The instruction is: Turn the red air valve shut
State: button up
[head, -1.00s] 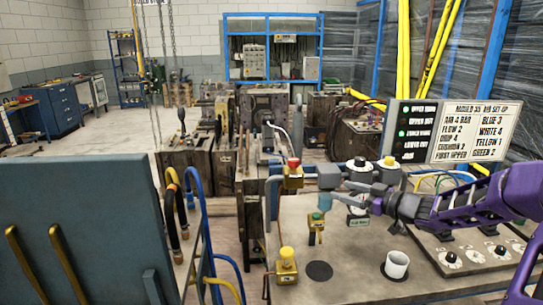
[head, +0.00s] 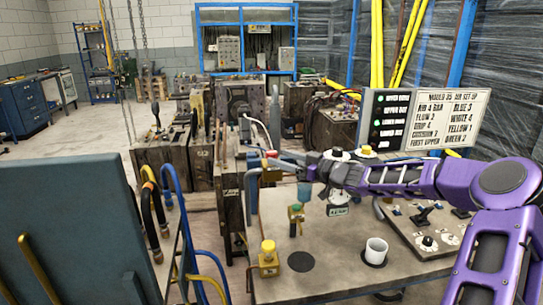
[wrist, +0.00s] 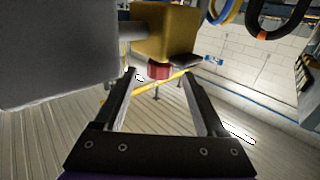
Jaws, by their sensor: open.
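The red air valve is a red knob on a yellow block. In the wrist view the red knob (wrist: 159,72) sits under the yellow block (wrist: 166,35), between the tips of my open gripper (wrist: 159,76). Gaps show on both sides of the knob, and I see no clear contact. The angle of the valve is hard to read.
A yellow-knobbed valve (head: 268,258) and a green-topped valve (head: 297,213) stand on the bench (head: 335,275) nearby. A large grey block (wrist: 55,55) sits close to my left finger.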

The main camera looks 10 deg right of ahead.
aim_at(276, 157)
jog(key=shift+x, duration=2.1)
grip_shut()
